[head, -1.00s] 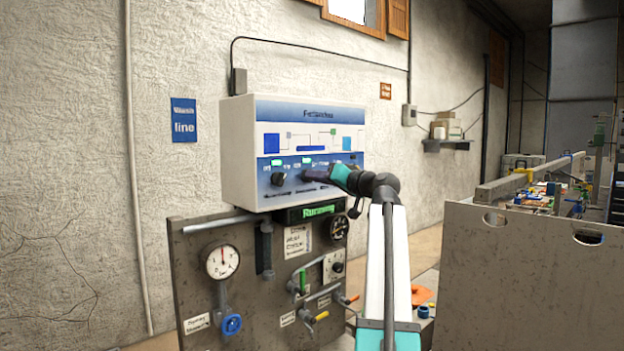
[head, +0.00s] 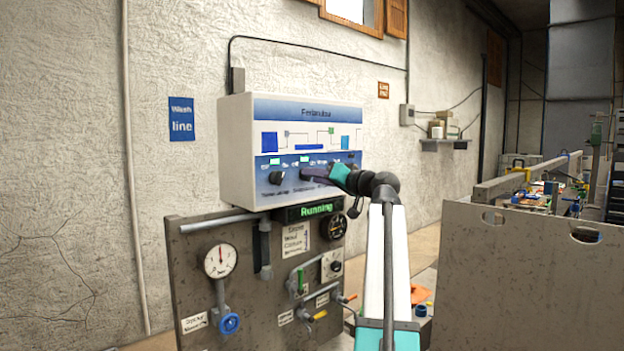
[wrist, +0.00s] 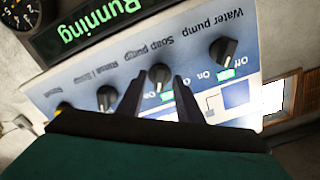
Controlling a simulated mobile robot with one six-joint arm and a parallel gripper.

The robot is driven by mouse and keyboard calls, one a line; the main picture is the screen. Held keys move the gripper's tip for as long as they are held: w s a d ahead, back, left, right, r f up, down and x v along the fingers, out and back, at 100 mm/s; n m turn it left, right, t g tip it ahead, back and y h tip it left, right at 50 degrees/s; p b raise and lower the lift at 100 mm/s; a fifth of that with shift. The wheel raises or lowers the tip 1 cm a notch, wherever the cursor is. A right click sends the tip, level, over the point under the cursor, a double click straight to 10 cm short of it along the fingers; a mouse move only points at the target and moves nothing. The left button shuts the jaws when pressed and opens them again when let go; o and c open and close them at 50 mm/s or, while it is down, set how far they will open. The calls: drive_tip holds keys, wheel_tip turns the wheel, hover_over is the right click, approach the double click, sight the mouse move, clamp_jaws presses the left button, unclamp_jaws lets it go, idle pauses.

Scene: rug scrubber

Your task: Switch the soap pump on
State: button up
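The control box (head: 235,150) on the wall carries a row of black knobs on its blue lower strip. In the wrist view, which is upside down, the soap pump knob (wrist: 160,76) sits between the fingertips of my gripper (wrist: 159,80). The fingers stand apart, with a small gap showing on each side of the knob. A green lamp (wrist: 167,97) by this knob is lit, partly hidden by a finger. I cannot make out exactly which way the knob points. In the head view my gripper (head: 314,174) reaches the strip and covers this knob.
The water pump knob (wrist: 225,52) is beside it with a lit green lamp (wrist: 226,74). The rinse knob (wrist: 107,97) is on the other side. A green "Running" display (head: 317,210) hangs below the box, above a grey panel (head: 195,270) with gauges and valves.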

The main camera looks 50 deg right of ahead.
drive_tip(key=s+a+b, duration=0.1)
drive_tip(key=s+b, duration=0.2)
drive_tip(key=s, duration=1)
drive_tip(key=s, duration=0.9)
drive_tip(key=shift+a+b, duration=0.3)
drive_tip(key=shift+a, duration=0.05)
idle(0.5)
